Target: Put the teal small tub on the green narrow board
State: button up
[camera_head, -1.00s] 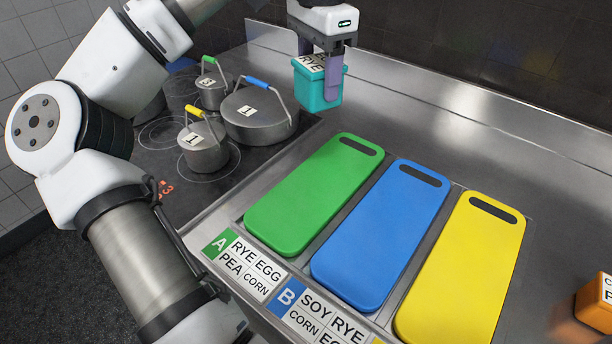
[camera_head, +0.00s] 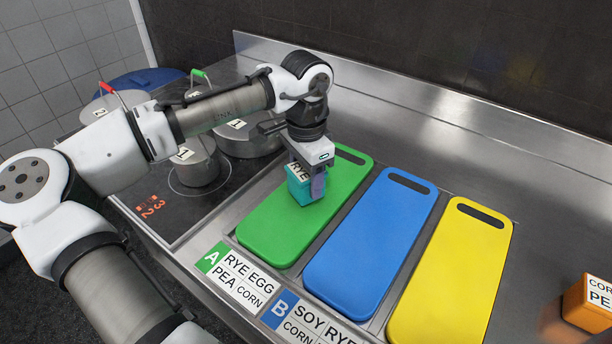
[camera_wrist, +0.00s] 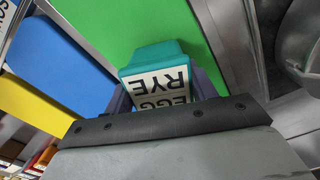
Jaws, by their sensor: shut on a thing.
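The teal small tub (camera_head: 300,187) has a white label on top; the wrist view shows the same tub (camera_wrist: 152,58) with the words EGG and RYE. My gripper (camera_head: 314,180) is shut on it, with a finger on each side. The tub is over the upper middle of the green narrow board (camera_head: 275,225), between its slot and its near end. I cannot tell whether the tub's base touches the board. In the wrist view the green board (camera_wrist: 115,20) lies behind the tub. My gripper hides part of the board's far end.
A blue board (camera_head: 365,240) and a yellow board (camera_head: 455,275) lie to the right. Metal pots (camera_head: 200,165) stand on the hob at left. An orange tub (camera_head: 588,305) sits at far right. Label cards (camera_head: 240,280) line the front edge.

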jog(key=shift+f, duration=0.45)
jog(key=shift+f, duration=0.1)
jog(key=o, duration=1.1)
notch_tip(320, 180, up, 12)
jog(key=shift+r+b, duration=0.15)
jog(key=shift+b, duration=0.7)
